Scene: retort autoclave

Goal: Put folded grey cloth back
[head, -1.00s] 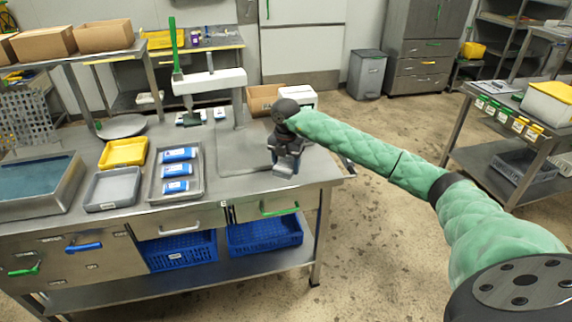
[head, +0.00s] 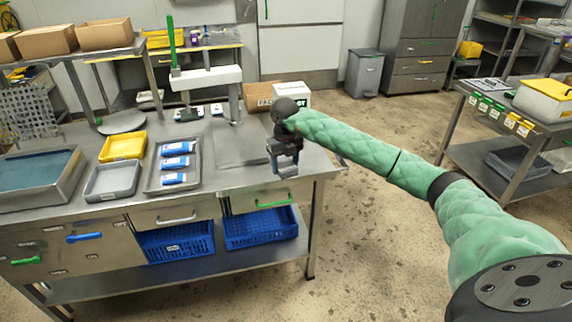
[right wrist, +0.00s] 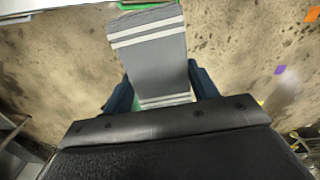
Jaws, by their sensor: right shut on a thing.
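The folded grey cloth (right wrist: 152,55) has white stripes near both ends. It is held between the fingers of my right gripper (right wrist: 162,90) and sticks out past them in the right wrist view. In the head view, the right gripper (head: 284,160) hangs by the right end of the steel bench, and a small grey part of the cloth (head: 287,173) shows below it. The right wrist view shows floor beneath much of the cloth. My left gripper is in neither view.
The steel bench (head: 225,183) carries a yellow tray (head: 122,146), a grey tray (head: 111,181) and a tray of blue-white packs (head: 174,177). Its right top is mostly bare. A drawer with a green handle (head: 273,203) is below. Open floor lies to the right.

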